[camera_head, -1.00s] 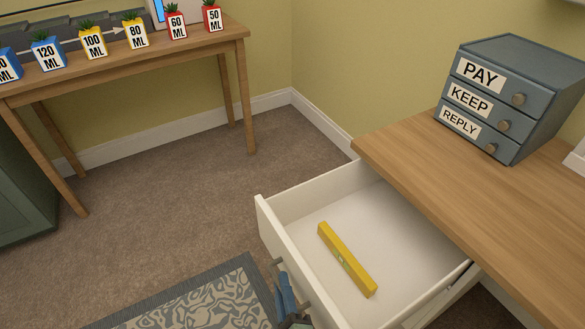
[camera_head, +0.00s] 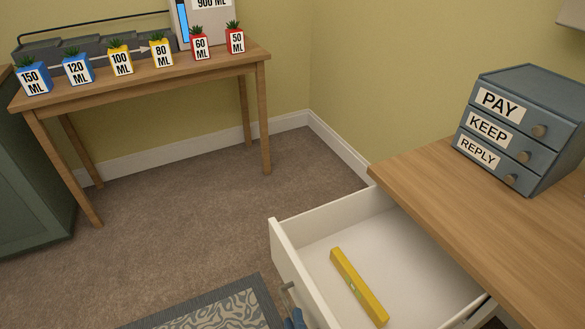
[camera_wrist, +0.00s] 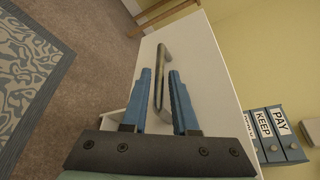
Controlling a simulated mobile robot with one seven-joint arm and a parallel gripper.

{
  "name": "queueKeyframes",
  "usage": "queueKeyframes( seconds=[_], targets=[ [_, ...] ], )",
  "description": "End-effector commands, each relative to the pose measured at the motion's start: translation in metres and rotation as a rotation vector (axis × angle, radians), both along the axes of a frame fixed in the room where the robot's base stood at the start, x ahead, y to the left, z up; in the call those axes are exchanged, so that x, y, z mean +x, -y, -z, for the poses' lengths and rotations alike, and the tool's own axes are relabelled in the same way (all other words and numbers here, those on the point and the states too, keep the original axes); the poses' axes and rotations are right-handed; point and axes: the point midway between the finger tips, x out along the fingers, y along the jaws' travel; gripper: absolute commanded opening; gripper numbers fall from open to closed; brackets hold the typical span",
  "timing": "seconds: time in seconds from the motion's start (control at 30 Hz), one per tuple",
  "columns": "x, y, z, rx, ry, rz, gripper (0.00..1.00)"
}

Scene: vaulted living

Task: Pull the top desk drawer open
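The white top desk drawer (camera_head: 284,258) stands well open from the wooden desk (camera_head: 455,215), and its inside shows. A yellow spirit level (camera_head: 358,286) lies in it. The drawer's grey bar handle (camera_wrist: 163,60) is on its front face and also shows at the lower edge of the head view (camera_head: 287,287). My gripper (camera_wrist: 161,75) has its two blue fingers on either side of the handle, with a small gap visible on both sides. In the head view only a bit of a blue finger (camera_head: 297,318) shows.
A grey organiser (camera_head: 520,125) labelled PAY, KEEP and REPLY stands on the desk. A wooden side table (camera_head: 150,82) with several labelled pots is at the back left. A patterned rug (camera_head: 215,312) lies on the carpet, which is otherwise clear.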

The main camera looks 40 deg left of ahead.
Motion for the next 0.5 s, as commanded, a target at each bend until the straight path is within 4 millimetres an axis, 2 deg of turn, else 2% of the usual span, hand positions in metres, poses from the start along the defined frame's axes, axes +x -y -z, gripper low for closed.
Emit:
queueKeyframes(
  seconds=[0.1,0.3,0.5],
  targets=[
    [-0.018,0.022,-0.007,-0.001,-0.003,0.005,0.27],
    [-0.044,0.054,-0.016,-0.001,-0.003,0.003,0.27],
    [-0.058,0.072,-0.021,0.000,-0.001,0.001,0.27]
  ],
)
